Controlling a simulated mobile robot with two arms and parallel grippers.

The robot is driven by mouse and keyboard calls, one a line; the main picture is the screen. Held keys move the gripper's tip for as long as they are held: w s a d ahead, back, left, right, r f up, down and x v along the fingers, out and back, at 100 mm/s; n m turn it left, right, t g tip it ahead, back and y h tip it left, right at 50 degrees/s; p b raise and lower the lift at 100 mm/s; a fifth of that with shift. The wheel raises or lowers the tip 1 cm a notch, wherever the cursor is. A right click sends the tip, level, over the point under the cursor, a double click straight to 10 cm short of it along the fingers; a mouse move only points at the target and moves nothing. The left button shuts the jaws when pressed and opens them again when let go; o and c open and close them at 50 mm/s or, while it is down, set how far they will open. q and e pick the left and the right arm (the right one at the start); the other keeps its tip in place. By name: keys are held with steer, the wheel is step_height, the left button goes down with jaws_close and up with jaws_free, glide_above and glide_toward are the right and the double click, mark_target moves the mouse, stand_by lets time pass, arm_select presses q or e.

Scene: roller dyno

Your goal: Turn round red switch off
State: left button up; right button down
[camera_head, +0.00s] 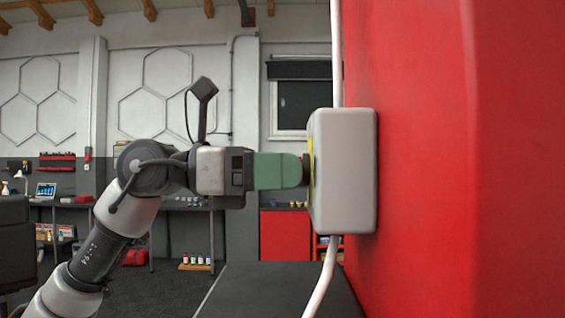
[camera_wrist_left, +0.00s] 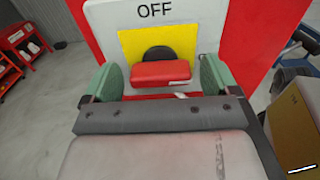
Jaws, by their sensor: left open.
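The switch box (camera_head: 345,170) is a light grey box on the side of a red cabinet, seen edge-on in the head view. In the left wrist view its face (camera_wrist_left: 105,30) has the word OFF above a yellow plate (camera_wrist_left: 185,42). The red switch handle (camera_wrist_left: 160,73) sits on that plate in front of a dark round part. My left gripper (camera_head: 300,170) is level with the switch, its green fingers reaching the box face. In the wrist view the left gripper (camera_wrist_left: 158,82) is open, one finger on each side of the red handle. Finger contact cannot be told.
The red cabinet (camera_head: 440,150) fills the right side. A white cable (camera_head: 322,280) runs above and below the box. A dark surface (camera_head: 275,290) lies below. Workbenches stand at the back. A cardboard box (camera_wrist_left: 292,125) is at the right in the wrist view.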

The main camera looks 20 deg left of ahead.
arm_select(q)
steer(key=shift+c, duration=0.3)
steer(key=c, duration=0.9)
steer(key=shift+o, duration=0.2)
steer(key=shift+n, duration=0.4)
steer(key=n+p, duration=0.1)
steer(key=n, duration=0.2)
steer(key=shift+n, duration=0.3)
steer(key=n+p, duration=0.1)
steer(key=n, duration=0.3)
steer(key=shift+r+n, duration=0.1)
steer(key=shift+n, duration=0.2)
steer(key=n+p, duration=0.2)
steer(key=n, duration=0.3)
steer(key=shift+n+p, duration=0.85)
steer(key=shift+n, duration=1.15)
